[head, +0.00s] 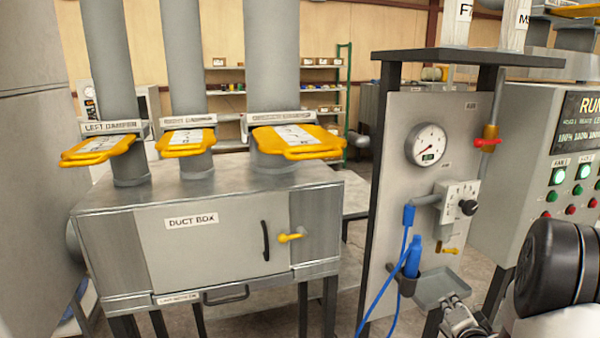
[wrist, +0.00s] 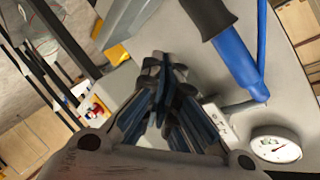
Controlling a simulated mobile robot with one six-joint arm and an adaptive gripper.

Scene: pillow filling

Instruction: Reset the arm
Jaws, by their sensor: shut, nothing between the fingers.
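My gripper (head: 462,322) shows at the bottom right in the head view, below the small grey tray (head: 441,287) on the gauge panel (head: 385,200). In the wrist view my gripper (wrist: 165,62) is shut, with its fingers together and nothing between them. Part of my arm shows dark and rounded at the right edge of the head view. The blue tool (head: 412,260) sits in a dark holder on the panel, left of the tray. It also shows in the wrist view (wrist: 236,58), to the right of my fingers.
The panel carries a round gauge (head: 428,145), a black knob (head: 468,208) and a blue hose (head: 395,285). A duct box (head: 210,240) with yellow damper handles (head: 296,142) stands at left. A control cabinet (head: 540,165) with buttons stands at right. Shelves (head: 318,98) stand at the back.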

